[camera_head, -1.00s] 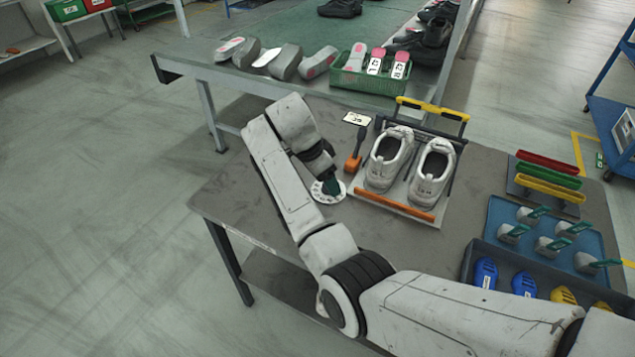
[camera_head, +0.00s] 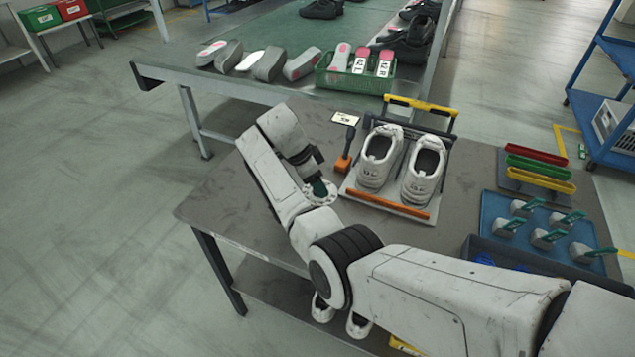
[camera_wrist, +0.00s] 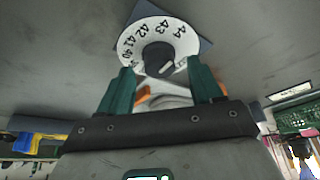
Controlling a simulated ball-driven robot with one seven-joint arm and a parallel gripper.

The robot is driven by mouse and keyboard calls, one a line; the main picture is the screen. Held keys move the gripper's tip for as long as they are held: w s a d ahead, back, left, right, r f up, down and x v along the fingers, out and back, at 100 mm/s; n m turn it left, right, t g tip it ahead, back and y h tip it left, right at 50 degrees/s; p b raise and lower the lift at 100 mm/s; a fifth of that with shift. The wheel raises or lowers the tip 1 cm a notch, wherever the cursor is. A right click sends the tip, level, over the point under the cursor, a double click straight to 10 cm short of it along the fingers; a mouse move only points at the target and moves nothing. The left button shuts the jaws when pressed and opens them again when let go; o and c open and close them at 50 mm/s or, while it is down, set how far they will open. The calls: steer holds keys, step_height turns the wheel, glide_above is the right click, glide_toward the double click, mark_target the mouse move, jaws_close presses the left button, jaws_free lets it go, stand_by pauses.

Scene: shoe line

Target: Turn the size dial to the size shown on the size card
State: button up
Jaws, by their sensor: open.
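The size dial (camera_head: 331,191) is a white disc on the bench, left of the shoe stand. In the wrist view the dial (camera_wrist: 133,42) shows numbers from about 40 to 44 around a dark round knob (camera_wrist: 156,55) with a light mark toward the lower right. My gripper (camera_wrist: 160,66) is open, its teal fingers on either side of the knob; whether they touch it I cannot tell. In the head view my gripper (camera_head: 318,188) is over the dial and hides part of it. The size card (camera_head: 346,118) lies behind the stand's left corner, its print too small to read.
A pair of white shoes (camera_head: 423,172) stands on the stand with an orange front bar (camera_head: 388,205). An orange-handled tool (camera_head: 344,161) lies between dial and stand. A blue tray (camera_head: 490,207) is at the right. The bench's left part is clear.

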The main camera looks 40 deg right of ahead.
steer(key=shift+s+d+f, duration=0.1)
steer(key=shift+d+f, duration=0.05)
steer(key=shift+f, duration=0.35)
steer(key=c, duration=1)
